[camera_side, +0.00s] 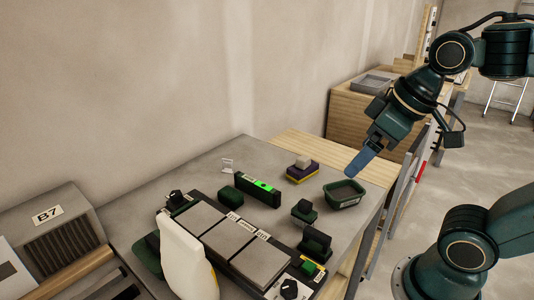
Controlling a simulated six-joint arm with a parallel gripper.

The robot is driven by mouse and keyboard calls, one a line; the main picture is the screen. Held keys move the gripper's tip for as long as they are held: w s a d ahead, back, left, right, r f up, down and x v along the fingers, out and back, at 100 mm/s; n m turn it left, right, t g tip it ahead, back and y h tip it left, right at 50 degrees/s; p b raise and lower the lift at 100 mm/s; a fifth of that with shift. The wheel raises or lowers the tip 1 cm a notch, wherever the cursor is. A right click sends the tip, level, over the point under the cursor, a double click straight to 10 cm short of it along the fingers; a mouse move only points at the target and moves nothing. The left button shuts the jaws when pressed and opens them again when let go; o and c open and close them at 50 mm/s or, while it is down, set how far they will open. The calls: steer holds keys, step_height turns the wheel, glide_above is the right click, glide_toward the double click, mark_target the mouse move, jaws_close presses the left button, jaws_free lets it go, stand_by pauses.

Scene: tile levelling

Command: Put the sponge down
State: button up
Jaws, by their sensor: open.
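The sponge (303,174) looks like a small block with a purple and yellow body and a paler lump on top. It rests on the grey work table at the back, left of a green tub. My gripper (360,163) is above the table's right side, to the right of the sponge and apart from it. A blue flat finger points down and left, and the jaws are open with nothing seen between them. The far finger is hidden from this side.
The green tub (344,193) stands below my gripper. A level with a bright green display (259,188) lies left of the sponge. Grey tiles (228,240) sit in a dark frame in front, with green-black blocks around. A white upright object (186,262) blocks part of the near view.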

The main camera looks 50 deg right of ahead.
steer(key=shift+s+d+f+m, duration=0.1)
steer(key=shift+s+f+m, duration=0.2)
steer(key=shift+s, duration=0.25)
steer(key=shift+s+d+f+m, duration=0.1)
steer(key=shift+s+f+m, duration=0.2)
steer(key=shift+s, duration=0.25)
stand_by(0.6)
